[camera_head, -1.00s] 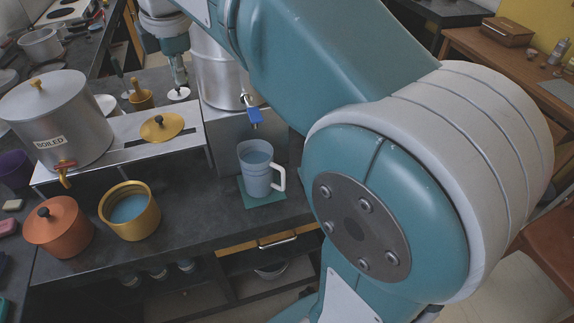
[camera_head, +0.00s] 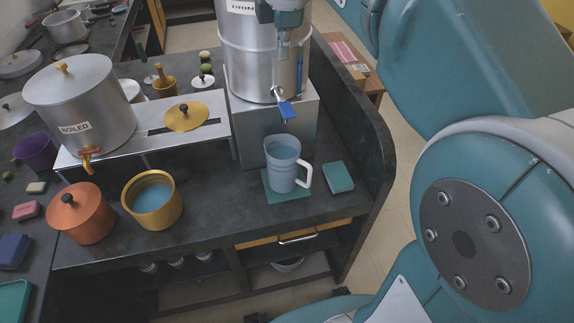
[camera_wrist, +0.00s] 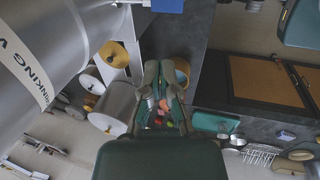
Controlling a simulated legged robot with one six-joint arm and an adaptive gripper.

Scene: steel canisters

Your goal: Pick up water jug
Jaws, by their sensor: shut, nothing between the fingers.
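The water jug (camera_head: 284,172) is a pale blue-grey mug-like vessel with a white handle on its right side. It stands upright on a green mat (camera_head: 272,198), below the blue tap (camera_head: 287,109) of a large steel canister (camera_head: 262,65), and holds bluish liquid. My gripper (camera_head: 284,48) is shut and empty in the head view, above the jug and in front of the canister's upper body. In the wrist view my gripper's fingers (camera_wrist: 159,78) point away from the camera. I cannot make out the jug in that view.
A boiler pot (camera_head: 90,105) stands on a white shelf left of the canister. An orange lidded pot (camera_head: 82,215) and a yellow pot (camera_head: 153,203) of liquid stand left of the jug. A teal block (camera_head: 338,177) lies to its right, near the raised counter edge (camera_head: 372,150).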

